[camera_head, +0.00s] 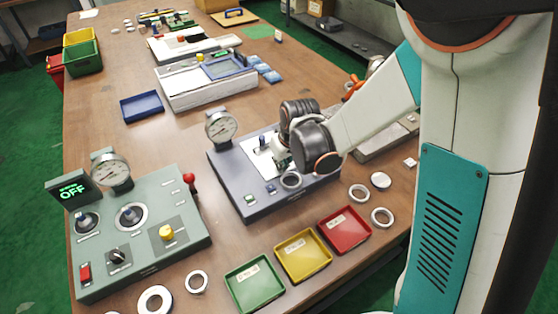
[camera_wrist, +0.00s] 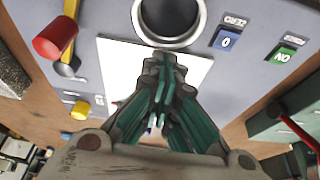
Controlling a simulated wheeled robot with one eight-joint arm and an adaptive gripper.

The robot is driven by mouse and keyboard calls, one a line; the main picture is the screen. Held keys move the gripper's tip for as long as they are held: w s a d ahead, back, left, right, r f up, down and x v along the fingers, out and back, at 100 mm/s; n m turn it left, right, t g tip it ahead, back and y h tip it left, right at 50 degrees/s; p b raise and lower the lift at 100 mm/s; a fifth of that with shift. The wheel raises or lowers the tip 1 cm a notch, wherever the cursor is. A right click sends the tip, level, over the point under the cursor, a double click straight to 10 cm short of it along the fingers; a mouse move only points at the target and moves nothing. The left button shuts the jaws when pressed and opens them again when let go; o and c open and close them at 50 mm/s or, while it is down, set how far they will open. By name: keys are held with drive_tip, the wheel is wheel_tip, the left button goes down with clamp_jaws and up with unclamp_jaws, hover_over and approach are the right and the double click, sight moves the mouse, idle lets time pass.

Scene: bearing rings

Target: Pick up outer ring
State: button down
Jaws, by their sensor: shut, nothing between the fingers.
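My gripper (camera_head: 281,162) is over the grey-blue machine with a gauge, in the middle of the table. In the wrist view my gripper (camera_wrist: 166,62) is shut and empty, its fingertips pointing to the ring's near edge. A metal ring (camera_head: 290,180) lies on this machine's top, just in front of my gripper. In the wrist view the ring (camera_wrist: 137,18) shows around a dark centre, cut off by the top edge. More rings lie loose on the table: one (camera_head: 358,193) and another (camera_head: 382,217) at right, one (camera_head: 197,281) and a larger one (camera_head: 155,299) at front left. Which is the outer ring is unclear.
Green (camera_head: 254,308), yellow (camera_head: 303,276) and red (camera_head: 365,243) trays line the table's front. A green control box (camera_head: 150,255) with a red-knobbed lever stands at left. On the grey-blue machine, a red knob (camera_wrist: 54,37) rises beside my gripper.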

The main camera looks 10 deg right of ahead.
drive_tip(key=shift+s+d, duration=0.35)
drive_tip(key=shift+s, duration=0.45)
drive_tip(key=shift+w, duration=0.1)
